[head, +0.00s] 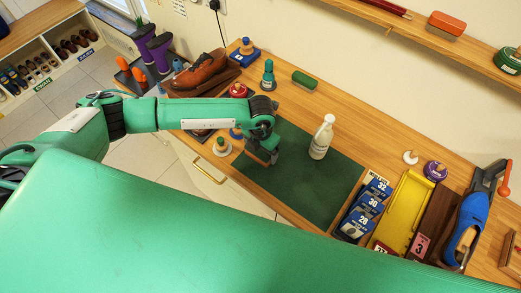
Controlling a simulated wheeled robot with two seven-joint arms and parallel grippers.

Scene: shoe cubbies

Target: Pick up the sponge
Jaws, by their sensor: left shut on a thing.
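My left gripper (264,148) reaches in from the left over the left part of the dark green mat (310,190) on the wooden counter. It is shut on a small brownish block, which I take to be the sponge (259,158). The fingers and wrist hide most of the block, and I cannot tell whether it touches the mat. My right gripper is not in view.
A white spray bottle (321,138) stands upright on the mat, right of the gripper. Small tins and knobbed pots stand behind and left of it. A green block (305,79) lies at the back. Blue numbered boxes (364,208) and a yellow tray (405,214) are at right.

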